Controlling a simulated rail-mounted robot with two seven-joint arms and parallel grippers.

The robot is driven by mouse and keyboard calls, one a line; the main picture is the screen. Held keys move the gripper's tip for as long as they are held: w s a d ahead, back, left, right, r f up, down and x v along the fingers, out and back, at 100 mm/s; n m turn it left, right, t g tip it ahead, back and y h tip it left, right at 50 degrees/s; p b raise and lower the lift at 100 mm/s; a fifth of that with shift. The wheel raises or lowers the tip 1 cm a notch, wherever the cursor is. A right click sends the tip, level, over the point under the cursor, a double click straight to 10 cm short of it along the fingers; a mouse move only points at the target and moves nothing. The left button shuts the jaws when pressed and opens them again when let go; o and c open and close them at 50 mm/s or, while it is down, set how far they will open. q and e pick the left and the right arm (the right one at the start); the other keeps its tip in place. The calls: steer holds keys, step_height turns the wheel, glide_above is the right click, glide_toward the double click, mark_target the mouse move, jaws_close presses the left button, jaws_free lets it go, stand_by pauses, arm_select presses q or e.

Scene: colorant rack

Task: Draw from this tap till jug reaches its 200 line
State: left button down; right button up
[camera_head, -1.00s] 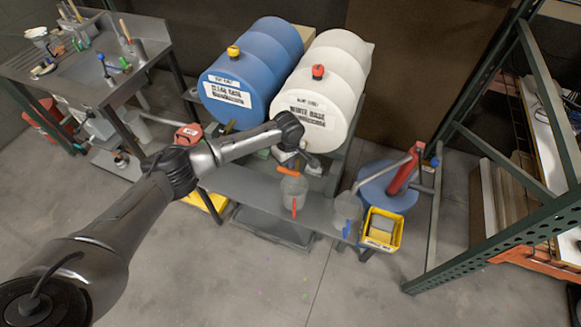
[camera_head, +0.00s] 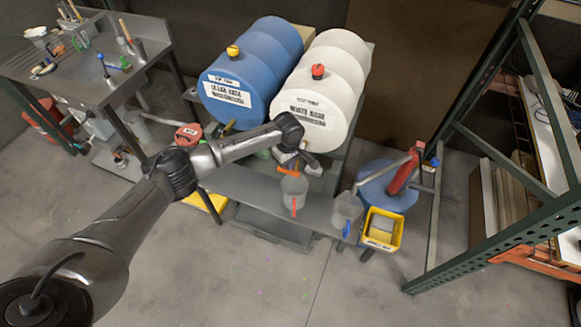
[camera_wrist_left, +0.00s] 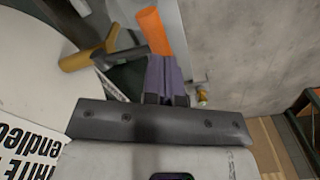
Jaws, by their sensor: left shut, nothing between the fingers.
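The white drum (camera_head: 318,95) lies on its side on a stand. Its tap has an orange lever (camera_head: 288,171), which in the left wrist view (camera_wrist_left: 152,32) stands beyond the fingertips. A yellow-brown tap part (camera_wrist_left: 88,60) with a dark stem shows beside it. My right gripper is not in view.
A blue drum (camera_head: 240,85) lies left of the white one. Another clear jug (camera_head: 346,208) with a blue handle stands to the right, near a yellow bin (camera_head: 382,229). A green rack frame (camera_head: 480,150) stands at right. The floor in front is clear.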

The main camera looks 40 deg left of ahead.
arm_select(q)
steer(key=shift+f+b, duration=0.35)
steer(key=shift+f, duration=0.8)
steer(key=shift+f+b, duration=0.5)
steer(key=shift+f, duration=1.1)
stand_by(1.0)
stand_by(0.5)
